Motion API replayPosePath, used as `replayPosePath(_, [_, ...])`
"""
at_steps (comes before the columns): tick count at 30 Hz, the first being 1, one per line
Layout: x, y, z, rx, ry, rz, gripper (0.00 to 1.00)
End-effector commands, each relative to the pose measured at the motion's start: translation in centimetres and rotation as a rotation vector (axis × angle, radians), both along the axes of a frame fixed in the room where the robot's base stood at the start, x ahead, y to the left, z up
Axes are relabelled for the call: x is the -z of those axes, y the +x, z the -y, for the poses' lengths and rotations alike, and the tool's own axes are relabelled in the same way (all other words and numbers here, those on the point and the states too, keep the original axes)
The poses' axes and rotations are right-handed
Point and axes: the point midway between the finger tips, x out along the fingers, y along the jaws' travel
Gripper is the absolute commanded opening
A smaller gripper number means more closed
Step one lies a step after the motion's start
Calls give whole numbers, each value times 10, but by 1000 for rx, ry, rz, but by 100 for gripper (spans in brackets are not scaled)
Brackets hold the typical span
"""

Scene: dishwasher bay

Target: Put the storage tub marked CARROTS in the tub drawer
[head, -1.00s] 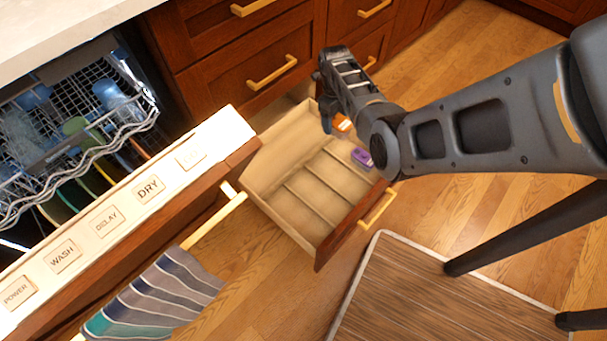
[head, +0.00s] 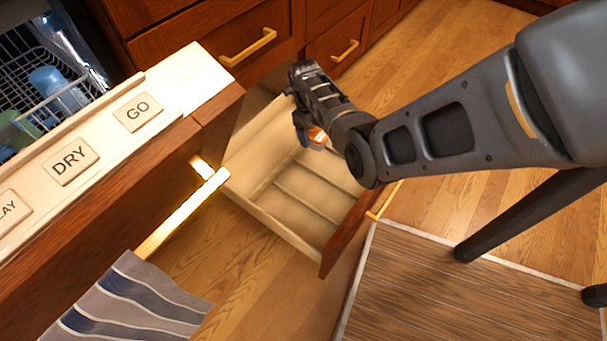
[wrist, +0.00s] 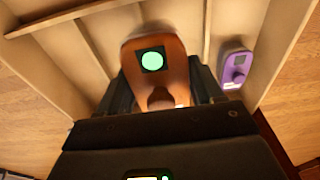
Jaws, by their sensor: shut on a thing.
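The tub drawer (head: 265,215) stands pulled out, a pale wooden drawer with dividers across its floor. My gripper (head: 308,140) is over its back part. It is shut on an orange tub (wrist: 158,70), which also shows as a small orange patch in the head view (head: 317,134). In the wrist view the orange lid carries a green dot on a dark square and a knob. I cannot read any CARROTS marking. The tub looks to be over or inside a drawer compartment; its height above the floor I cannot tell.
A purple tub (wrist: 236,68) sits in the drawer to the right of the held tub in the wrist view. The open dishwasher door (head: 120,150) stands left of the drawer, with a striped towel (head: 130,305) on its handle. A ribbed mat (head: 455,290) lies in front.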

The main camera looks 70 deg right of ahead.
Motion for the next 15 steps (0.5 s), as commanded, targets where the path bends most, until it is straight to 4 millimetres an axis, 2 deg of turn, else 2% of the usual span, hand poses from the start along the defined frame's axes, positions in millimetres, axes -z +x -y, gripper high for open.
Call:
replayPosePath(4, [9,0,-1,0,-1,1,19])
replayPosePath(7, [15,-5,-8,0,0,-1,19])
replayPosePath(15, [49,-29,-56,-1,2,-2,19])
